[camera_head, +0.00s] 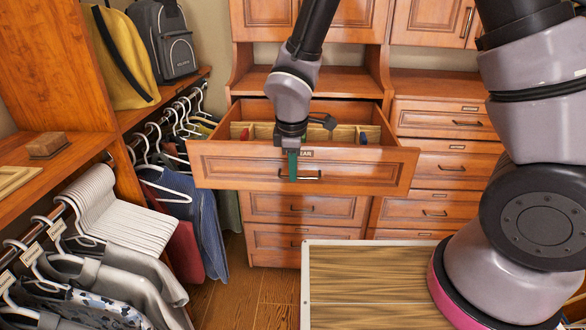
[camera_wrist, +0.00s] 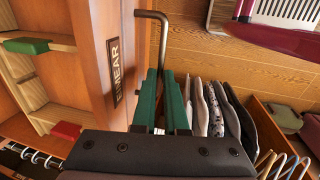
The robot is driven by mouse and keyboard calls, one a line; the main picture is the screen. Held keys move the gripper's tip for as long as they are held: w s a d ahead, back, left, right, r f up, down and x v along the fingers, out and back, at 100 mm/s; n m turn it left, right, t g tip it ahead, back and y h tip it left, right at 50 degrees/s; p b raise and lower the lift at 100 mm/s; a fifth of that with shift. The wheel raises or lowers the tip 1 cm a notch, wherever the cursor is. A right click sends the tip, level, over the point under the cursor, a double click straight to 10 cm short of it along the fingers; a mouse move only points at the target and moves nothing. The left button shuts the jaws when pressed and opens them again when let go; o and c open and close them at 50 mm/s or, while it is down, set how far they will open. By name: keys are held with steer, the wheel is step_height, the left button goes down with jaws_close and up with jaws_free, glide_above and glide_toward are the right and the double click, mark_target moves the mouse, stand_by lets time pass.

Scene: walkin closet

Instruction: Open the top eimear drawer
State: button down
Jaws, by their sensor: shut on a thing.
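The top eimear drawer (camera_head: 230,172) is pulled well out from its wooden cabinet in the head view, with its inside exposed. Its dark label (camera_wrist: 115,72), partly readable as "IMEAR", shows in the wrist view. My gripper (camera_head: 292,168) is at the drawer front from above, with its green fingers shut on the drawer handle (camera_head: 309,176). In the wrist view the bent metal handle (camera_wrist: 163,45) runs down to the green fingers (camera_wrist: 164,85). The part of the handle between the fingers is hidden.
Inside the drawer are light wooden dividers (camera_head: 345,133) and small coloured items. More shut drawers (camera_head: 300,208) lie below and to the right. Hanging clothes (camera_head: 205,225) are on the left. A wood-topped piece with a pale edge (camera_head: 365,285) stands in front, near my arm.

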steer(key=c, duration=1)
jaws_free()
steer(key=shift+o, duration=0.2)
steer(key=shift+r, duration=0.1)
step_height(320, 180, up, 10)
steer(key=s, duration=0.2)
steer(key=shift+r, duration=0.25)
